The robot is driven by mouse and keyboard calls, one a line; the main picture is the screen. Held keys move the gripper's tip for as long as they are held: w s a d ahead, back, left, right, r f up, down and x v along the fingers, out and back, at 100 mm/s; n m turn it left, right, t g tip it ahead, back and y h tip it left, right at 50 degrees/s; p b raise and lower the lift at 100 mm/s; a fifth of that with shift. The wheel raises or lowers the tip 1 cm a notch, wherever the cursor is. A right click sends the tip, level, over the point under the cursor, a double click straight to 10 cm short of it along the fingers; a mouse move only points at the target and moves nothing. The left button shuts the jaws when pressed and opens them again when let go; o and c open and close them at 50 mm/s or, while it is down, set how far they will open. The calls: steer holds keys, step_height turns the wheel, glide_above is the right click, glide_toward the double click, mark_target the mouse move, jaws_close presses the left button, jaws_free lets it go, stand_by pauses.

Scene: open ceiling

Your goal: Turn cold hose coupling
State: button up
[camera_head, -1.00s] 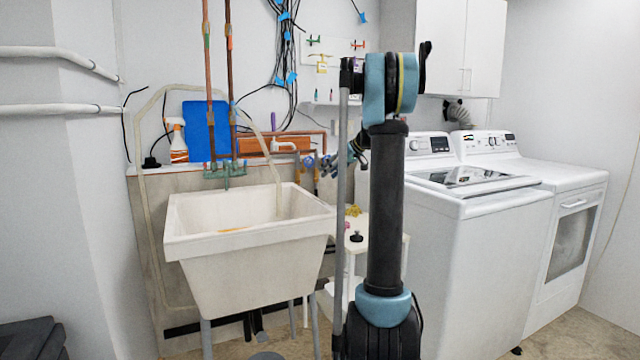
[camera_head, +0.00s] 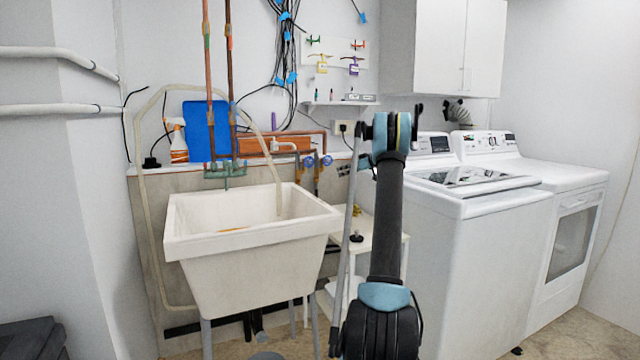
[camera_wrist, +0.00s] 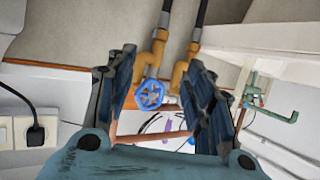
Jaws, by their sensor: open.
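Two brass-coloured elbow fittings run to black hoses in the wrist view, the left fitting (camera_wrist: 154,58) and the right fitting (camera_wrist: 184,72). Couplings join them to the hoses: the left coupling (camera_wrist: 164,19) and the right coupling (camera_wrist: 194,47). I cannot tell which is cold. A blue round valve handle (camera_wrist: 150,95) sits by the left fitting. In the head view two blue handles, left (camera_head: 308,162) and right (camera_head: 327,160), show right of the sink faucet. My gripper (camera_wrist: 163,60) is open and empty, its fingers framing the fittings without visible contact. The arm mostly hides it in the head view.
The white utility sink (camera_head: 250,240) stands left of my arm, the white washer (camera_head: 470,250) right. A small white table (camera_head: 390,236) stands between them. A power outlet with a black plug (camera_wrist: 36,134) is at the wrist view's left. Green faucet piping (camera_wrist: 275,112) is at its right.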

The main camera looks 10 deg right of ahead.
mark_target(316, 180)
steer(key=x, duration=1.7)
steer(key=shift+f, duration=0.15)
steer(key=shift+s, duration=0.1)
steer(key=c, duration=1.1)
